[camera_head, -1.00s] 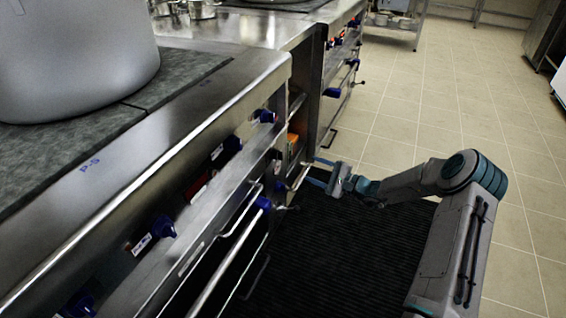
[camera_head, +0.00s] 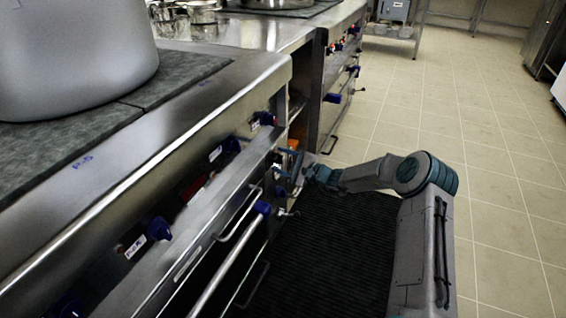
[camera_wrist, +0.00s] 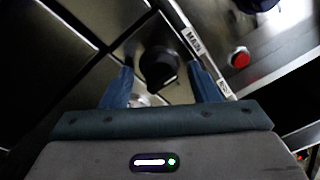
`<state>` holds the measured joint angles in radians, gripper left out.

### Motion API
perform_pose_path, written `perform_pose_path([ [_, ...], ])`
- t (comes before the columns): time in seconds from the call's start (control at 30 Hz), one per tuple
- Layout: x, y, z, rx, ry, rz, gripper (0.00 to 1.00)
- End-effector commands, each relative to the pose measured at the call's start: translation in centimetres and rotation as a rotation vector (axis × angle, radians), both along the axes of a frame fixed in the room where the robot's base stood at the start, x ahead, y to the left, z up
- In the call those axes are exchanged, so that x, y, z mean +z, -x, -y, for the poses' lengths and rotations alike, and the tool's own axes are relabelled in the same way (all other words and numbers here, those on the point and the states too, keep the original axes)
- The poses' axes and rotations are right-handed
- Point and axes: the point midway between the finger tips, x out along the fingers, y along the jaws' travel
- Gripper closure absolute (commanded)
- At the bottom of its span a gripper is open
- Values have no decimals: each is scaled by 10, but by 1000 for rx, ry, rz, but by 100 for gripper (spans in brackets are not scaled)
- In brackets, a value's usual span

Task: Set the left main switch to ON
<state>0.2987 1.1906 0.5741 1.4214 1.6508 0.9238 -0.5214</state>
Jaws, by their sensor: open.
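In the wrist view a round black switch knob (camera_wrist: 160,68) with a light pointer mark sits on a metal panel. A label reading "MAIN" (camera_wrist: 193,40) is stuck on the panel up and right of it. My gripper (camera_wrist: 164,82) is open. Its two blue fingers are on either side of the knob in the picture, with nothing visibly clamped; I cannot tell whether they touch it. In the head view my gripper (camera_head: 291,178) is at the far end of the near stove's front, and the knob is hard to make out there.
A red round light or button (camera_wrist: 239,58) is right of the label. Blue knobs (camera_head: 160,229) line the stove front, with an oven handle bar (camera_head: 228,262) below. A large pot (camera_head: 75,55) stands on the stove. The tiled floor (camera_head: 470,120) at right is clear.

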Motion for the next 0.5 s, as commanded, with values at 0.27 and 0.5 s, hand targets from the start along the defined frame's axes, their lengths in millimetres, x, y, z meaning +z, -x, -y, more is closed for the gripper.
perform_pose_path([
  [0.27,0,0,0,1,1,0,89],
  [0.5,0,1,0,1,-3,-10,89],
])
